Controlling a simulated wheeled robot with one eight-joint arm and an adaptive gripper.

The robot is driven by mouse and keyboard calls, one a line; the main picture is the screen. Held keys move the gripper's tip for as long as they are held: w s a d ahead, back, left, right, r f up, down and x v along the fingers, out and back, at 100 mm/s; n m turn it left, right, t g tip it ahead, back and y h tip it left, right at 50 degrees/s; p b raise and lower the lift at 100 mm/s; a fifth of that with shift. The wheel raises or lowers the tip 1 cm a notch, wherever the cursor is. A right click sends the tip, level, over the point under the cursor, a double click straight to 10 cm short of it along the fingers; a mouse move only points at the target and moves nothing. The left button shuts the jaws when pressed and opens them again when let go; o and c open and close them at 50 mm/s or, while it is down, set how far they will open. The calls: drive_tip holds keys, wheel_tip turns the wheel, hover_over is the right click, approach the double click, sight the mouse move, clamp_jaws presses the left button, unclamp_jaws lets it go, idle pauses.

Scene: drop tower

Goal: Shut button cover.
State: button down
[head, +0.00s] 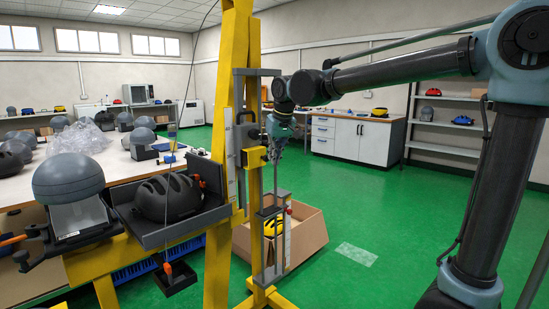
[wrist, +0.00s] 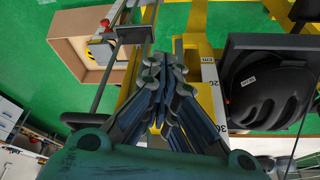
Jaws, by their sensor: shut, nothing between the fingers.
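I cannot pick out the button or its cover with certainty in either view. My gripper (head: 277,150) is in front of the yellow drop tower (head: 219,245), beside its grey upright rail. In the wrist view my gripper (wrist: 162,66) is shut and empty, its fingers together above the tower's yellow beam and a numbered scale (wrist: 211,88). A small dark box (head: 245,131) on the tower stands left of my gripper; I cannot tell what it is. The hand hides part of the rail behind it.
A black helmet (head: 168,197) lies on the tower's tray, also visible in the wrist view (wrist: 262,88). An open cardboard box (head: 309,234) stands on the floor behind the rail. A thin cord hangs left of the tower.

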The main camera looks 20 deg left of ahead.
drive_tip(key=shift+a, duration=0.2)
drive_tip(key=s+d+r, duration=0.3)
drive_tip(key=d+r, duration=0.4)
drive_tip(key=r, duration=0.2)
drive_tip(key=d+f+m+h, duration=0.1)
drive_tip(key=d+f, duration=0.3)
drive_tip(key=d, duration=0.5)
drive_tip(key=w+d+f+m, duration=0.1)
drive_tip(key=d+f+m, duration=0.1)
drive_tip(key=d+f, duration=0.5)
drive_tip(key=d+f+m+h, duration=0.1)
drive_tip(key=d+f, duration=0.1)
drive_tip(key=d, duration=0.9)
drive_tip(key=s+d+f+m, duration=0.2)
drive_tip(key=s+d+f, duration=0.5)
drive_tip(key=f, duration=0.3)
drive_tip(key=s+d+f+m+h, duration=0.1)
drive_tip(key=s+d+f+m, duration=0.2)
drive_tip(key=s+d+f, duration=0.4)
drive_tip(key=d+f, duration=0.3)
drive_tip(key=f, duration=0.1)
drive_tip(key=shift+g, duration=0.3)
drive_tip(key=shift+d, duration=0.1)
